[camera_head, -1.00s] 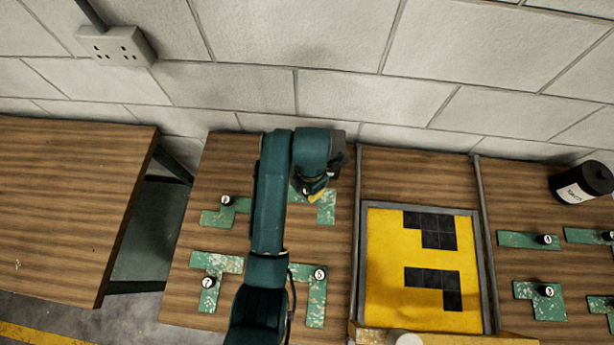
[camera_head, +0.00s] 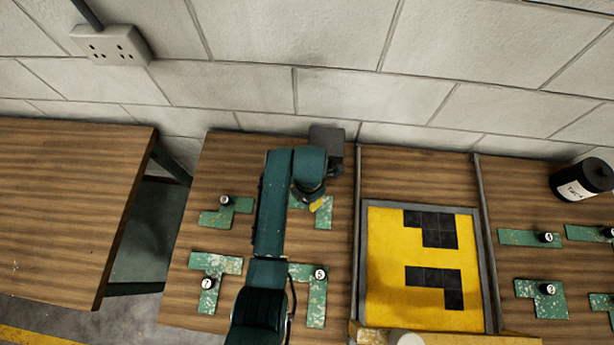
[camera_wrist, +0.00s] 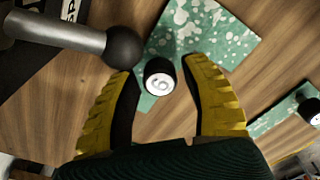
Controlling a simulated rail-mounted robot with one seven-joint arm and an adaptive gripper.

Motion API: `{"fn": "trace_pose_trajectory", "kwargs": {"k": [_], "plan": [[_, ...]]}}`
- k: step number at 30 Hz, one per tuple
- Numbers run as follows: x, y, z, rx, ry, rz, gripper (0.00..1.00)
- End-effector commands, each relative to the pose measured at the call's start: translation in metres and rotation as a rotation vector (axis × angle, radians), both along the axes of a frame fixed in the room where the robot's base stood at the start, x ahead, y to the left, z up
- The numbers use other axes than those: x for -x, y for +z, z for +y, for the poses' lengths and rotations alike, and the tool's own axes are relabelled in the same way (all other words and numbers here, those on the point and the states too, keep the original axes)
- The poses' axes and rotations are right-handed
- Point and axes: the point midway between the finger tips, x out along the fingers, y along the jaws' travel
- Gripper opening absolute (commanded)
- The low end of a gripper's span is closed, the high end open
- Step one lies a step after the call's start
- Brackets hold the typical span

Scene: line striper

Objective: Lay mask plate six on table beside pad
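Mask plate six (camera_head: 325,215) is a green speckled plate lying on the wooden table (camera_head: 240,155), left of the pad. My arm partly hides it in the head view. The wrist view shows the plate (camera_wrist: 205,35) and its dark knob (camera_wrist: 158,77) with a white top marked 6. My gripper (camera_wrist: 158,72) is open, with its yellow fingers on either side of the knob and gaps showing on both sides. In the head view my gripper (camera_head: 318,204) is over the plate. The pad (camera_head: 385,290) is yellow with black squares, inside a grey frame.
Other green plates with numbered knobs lie nearby: plate five (camera_head: 316,300), plate seven (camera_head: 208,285) and one at upper left (camera_head: 226,212). More lie right of the pad, near a black jar (camera_head: 580,182). Grey rails (camera_head: 486,240) flank the pad. Bare wood lies above it.

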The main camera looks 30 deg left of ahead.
Motion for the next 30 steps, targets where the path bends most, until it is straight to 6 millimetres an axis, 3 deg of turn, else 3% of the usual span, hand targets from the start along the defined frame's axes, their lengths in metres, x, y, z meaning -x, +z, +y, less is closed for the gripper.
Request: {"fn": "trace_pose_trajectory", "kwargs": {"k": [9, 23, 30], "plan": [[-0.001, 0.008, 0.0, -0.001, 0.0, -0.003, 0.46], [-0.005, 0.11, -0.001, -0.001, 0.0, -0.002, 0.46], [-0.005, 0.123, -0.002, 0.001, 0.0, 0.001, 0.46]]}}
